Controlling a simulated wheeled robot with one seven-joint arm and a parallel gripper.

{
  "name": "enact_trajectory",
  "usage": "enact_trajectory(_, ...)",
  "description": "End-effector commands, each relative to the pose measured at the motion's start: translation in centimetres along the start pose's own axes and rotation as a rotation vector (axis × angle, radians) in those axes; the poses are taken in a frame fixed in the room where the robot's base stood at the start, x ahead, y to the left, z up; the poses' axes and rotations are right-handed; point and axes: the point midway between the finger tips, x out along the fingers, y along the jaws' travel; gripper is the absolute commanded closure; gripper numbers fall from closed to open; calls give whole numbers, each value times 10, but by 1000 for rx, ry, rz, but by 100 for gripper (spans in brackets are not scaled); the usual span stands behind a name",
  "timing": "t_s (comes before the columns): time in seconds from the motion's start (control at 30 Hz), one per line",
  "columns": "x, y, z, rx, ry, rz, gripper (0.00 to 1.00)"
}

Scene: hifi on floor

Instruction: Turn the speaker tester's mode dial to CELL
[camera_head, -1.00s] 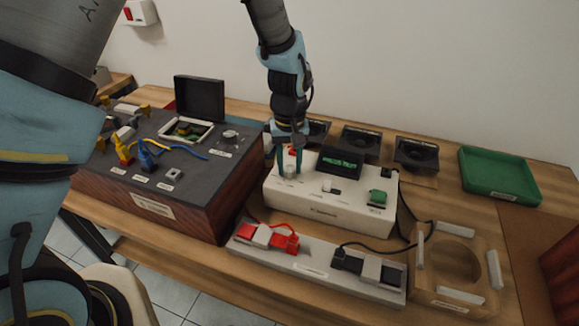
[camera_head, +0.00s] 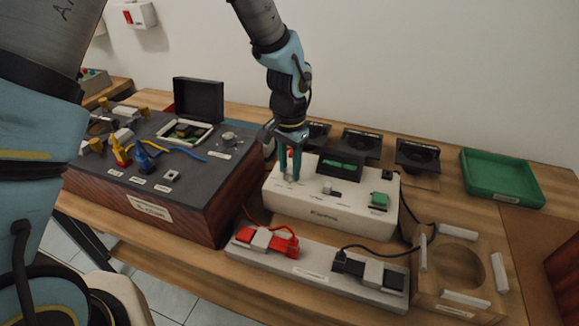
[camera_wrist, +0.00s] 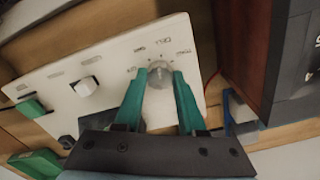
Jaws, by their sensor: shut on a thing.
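The speaker tester (camera_head: 335,215) is a white box with a dark display screen (camera_head: 341,168) on top, standing on the bench right of centre. My gripper (camera_head: 290,178) points down over its left end. In the wrist view the mode dial (camera_wrist: 160,72) is a pale round knob on the white panel, and small printed labels ring it. My gripper (camera_wrist: 161,78) is shut on the dial, one teal finger at each side. The labels are too blurred to read surely, and the dial's pointer cannot be made out. In the head view the fingers mostly hide the dial.
A dark-topped wooden box (camera_head: 170,200) stands close on the left. A grey strip with red and black plugs (camera_head: 310,268) lies in front. Black speakers (camera_head: 417,155) stand behind, and a green tray (camera_head: 500,177) lies at right.

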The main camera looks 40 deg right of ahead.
Motion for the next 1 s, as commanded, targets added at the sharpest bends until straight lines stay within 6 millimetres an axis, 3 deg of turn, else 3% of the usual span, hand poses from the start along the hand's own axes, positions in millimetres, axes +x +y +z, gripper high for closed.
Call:
enact_trajectory(0.3,0,0,0,111,1,0,100)
enact_trajectory(0.83,0,0,0,132,1,-1,100)
enact_trajectory(0.87,0,0,0,131,1,-1,57)
enact_trajectory(1.0,0,0,0,131,0,-1,41)
